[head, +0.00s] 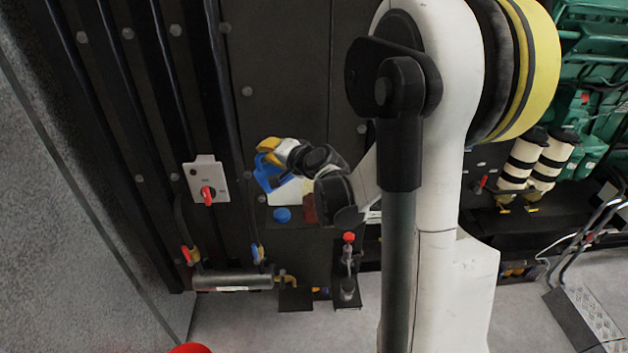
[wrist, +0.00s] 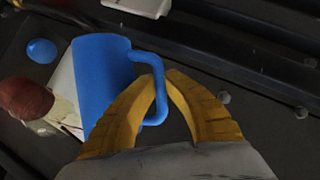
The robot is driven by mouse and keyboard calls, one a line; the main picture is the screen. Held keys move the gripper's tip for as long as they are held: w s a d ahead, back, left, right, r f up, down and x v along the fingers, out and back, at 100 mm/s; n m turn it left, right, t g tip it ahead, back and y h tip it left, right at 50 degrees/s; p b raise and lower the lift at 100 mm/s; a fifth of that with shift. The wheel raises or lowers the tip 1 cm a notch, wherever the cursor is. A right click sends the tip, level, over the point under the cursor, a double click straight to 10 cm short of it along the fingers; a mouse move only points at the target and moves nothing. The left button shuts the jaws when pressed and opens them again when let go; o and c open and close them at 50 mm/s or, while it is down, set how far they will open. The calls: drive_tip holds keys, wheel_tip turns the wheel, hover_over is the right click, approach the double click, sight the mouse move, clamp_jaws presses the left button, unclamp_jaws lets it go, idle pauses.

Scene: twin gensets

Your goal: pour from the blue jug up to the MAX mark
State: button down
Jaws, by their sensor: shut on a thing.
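The blue jug (head: 266,176) is up in the air in front of the dark panel, in my gripper (head: 268,150). In the wrist view the jug (wrist: 103,85) lies to the left of the yellow fingers, and my gripper (wrist: 163,82) is shut on its handle. The jug's contents cannot be seen. A pale container (head: 290,196) shows just behind and below the jug, and partly behind it in the wrist view (wrist: 62,92). No MAX mark can be made out.
A blue round cap (head: 282,214) and a dark red round thing (head: 309,208) are beside the pale container. A grey plate with a red switch (head: 207,194) is on the panel at left. A red-topped fitting (head: 348,262) stands below. My arm blocks the middle right.

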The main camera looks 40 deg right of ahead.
sight(259, 164)
drive_tip(key=shift+s+d+r+m+y+p, duration=0.1)
drive_tip(key=shift+d+r+m+y+p, duration=0.05)
drive_tip(key=shift+d+r+m+p, duration=0.2)
drive_tip(key=shift+d+r+m+y+p, duration=0.15)
drive_tip(key=shift+r+m+p, duration=0.05)
drive_tip(key=shift+r+m, duration=0.2)
idle(1.9)
drive_tip(key=shift+s+d+r+t, duration=0.1)
drive_tip(key=shift+d+r+t, duration=0.2)
drive_tip(key=shift+d, duration=0.2)
idle(0.6)
drive_tip(key=shift+r+m, duration=0.1)
drive_tip(key=shift+m, duration=0.15)
drive_tip(key=a+f+b, duration=0.1)
drive_tip(key=a+f+n, duration=0.1)
drive_tip(key=w+a+f+n+h+b, duration=0.1)
drive_tip(key=a, duration=0.1)
drive_tip(key=shift+f+g+b, duration=0.35)
drive_tip(key=shift+f+g, duration=0.05)
drive_tip(key=shift+a, duration=0.1)
drive_tip(key=shift+a+f+n+b, duration=0.1)
drive_tip(key=shift+f+n+b, duration=0.4)
drive_tip(key=shift+f+n, duration=0.15)
drive_tip(key=shift+a+f+h, duration=0.2)
drive_tip(key=shift+a+h, duration=0.1)
drive_tip(key=shift+h, duration=0.1)
drive_tip(key=shift+d, duration=0.1)
drive_tip(key=shift+d, duration=0.1)
